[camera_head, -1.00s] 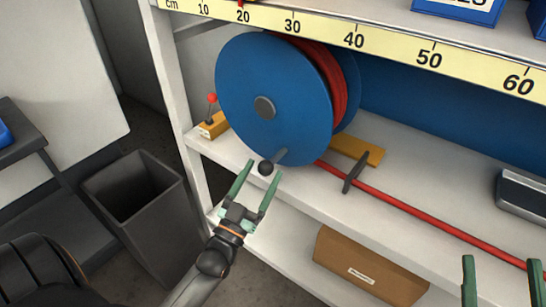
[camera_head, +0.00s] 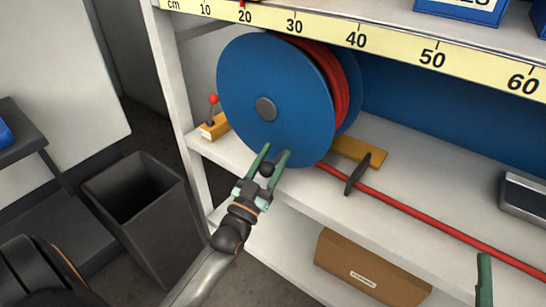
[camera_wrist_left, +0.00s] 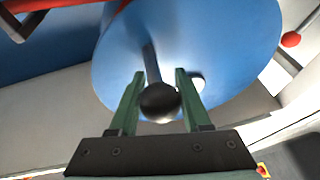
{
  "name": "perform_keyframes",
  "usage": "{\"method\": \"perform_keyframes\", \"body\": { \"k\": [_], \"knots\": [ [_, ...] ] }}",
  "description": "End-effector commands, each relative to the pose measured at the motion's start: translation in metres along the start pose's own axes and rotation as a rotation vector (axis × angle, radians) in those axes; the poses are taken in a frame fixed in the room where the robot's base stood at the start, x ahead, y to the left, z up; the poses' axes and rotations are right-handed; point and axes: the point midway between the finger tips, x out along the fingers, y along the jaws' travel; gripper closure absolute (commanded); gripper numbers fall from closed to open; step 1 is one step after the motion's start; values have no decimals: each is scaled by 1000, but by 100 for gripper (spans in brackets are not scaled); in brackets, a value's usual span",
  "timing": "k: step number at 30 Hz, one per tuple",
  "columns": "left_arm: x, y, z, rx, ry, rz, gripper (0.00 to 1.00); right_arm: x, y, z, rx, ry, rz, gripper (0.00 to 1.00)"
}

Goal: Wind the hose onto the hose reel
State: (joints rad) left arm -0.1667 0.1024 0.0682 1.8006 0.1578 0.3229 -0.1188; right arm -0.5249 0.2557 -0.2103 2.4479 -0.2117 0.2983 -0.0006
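The blue hose reel (camera_head: 290,75) stands on the shelf with red hose (camera_head: 325,72) wound between its discs. Hose also runs out along the shelf to the lower right. The reel's crank knob (camera_head: 267,169), a black ball on a grey shaft, sits low on the front disc. My left gripper (camera_head: 278,150) is open with its green fingers on either side of the knob. In the left wrist view the knob (camera_wrist_left: 159,101) lies between the fingers, very close to both. Only one finger of my right gripper (camera_head: 485,281) shows, at the bottom right; its opening is hidden.
A dark upright guide (camera_head: 357,174) stands by the hose near the yellow reel base (camera_head: 360,153). A red-knobbed lever (camera_head: 213,116) is left of the reel. A cardboard box (camera_head: 370,270) lies on the lower shelf, and a grey bin (camera_head: 140,205) stands at left. A centimetre scale (camera_head: 395,47) runs above.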

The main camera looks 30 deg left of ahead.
Motion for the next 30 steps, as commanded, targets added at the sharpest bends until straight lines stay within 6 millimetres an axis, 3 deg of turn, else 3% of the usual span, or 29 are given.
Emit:
{"method": "perform_keyframes", "body": {
  "k": [2,12,30],
  "knots": [
    [0,0,0,0,0,0,62,0,0,1,1,-3,0,20],
    [0,0,0,0,0,0,100,-1,0,2,2,-8,-1,20],
    [0,0,0,0,0,0,100,-2,-1,3,3,-10,-1,20]
  ]
}}
